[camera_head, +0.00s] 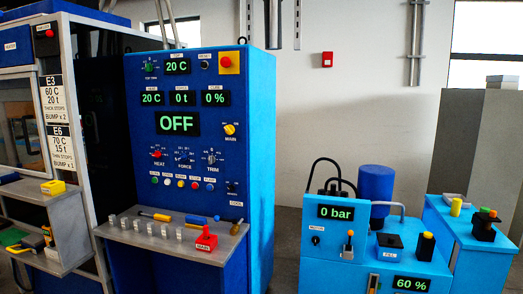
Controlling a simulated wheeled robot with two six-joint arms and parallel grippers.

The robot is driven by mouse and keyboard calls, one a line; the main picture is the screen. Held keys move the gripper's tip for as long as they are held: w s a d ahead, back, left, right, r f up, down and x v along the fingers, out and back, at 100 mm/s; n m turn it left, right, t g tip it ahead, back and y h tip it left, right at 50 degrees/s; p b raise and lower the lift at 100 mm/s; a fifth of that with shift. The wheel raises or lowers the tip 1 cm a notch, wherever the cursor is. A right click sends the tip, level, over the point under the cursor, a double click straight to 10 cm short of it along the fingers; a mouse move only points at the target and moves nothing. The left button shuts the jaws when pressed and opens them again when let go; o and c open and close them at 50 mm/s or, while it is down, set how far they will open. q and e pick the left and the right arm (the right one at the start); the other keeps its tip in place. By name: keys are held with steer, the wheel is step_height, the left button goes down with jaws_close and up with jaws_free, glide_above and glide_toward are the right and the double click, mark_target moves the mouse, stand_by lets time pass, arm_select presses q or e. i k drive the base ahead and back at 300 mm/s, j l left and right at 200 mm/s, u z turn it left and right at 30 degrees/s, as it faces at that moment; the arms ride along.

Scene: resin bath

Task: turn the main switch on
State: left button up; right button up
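The main switch is a yellow knob (229,129) labelled MAIN on the right of the blue control cabinet's front panel (190,220). Its pointer seems tilted, but its exact angle is too small to tell. The large display (178,123) to its left reads OFF in green. A red block (206,241) with a white label, which seems to read MAIN, sits on the cabinet's grey shelf (150,240). Neither of my grippers shows in the head view.
A red button on a yellow plate (229,62) is above the knob. Small displays, dials and coloured buttons surround it. Tools and small metal blocks lie on the shelf. A blue pump unit (330,250) stands right, its display reading 0 bar. Bare floor shows between them.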

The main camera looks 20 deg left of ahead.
mark_target(230, 129)
steer(key=i+u, duration=0.1)
steer(key=i, duration=0.45)
steer(key=i+l+u, duration=0.15)
steer(key=i, duration=0.4)
steer(key=i+l+u, duration=0.1)
steer(key=i, duration=0.45)
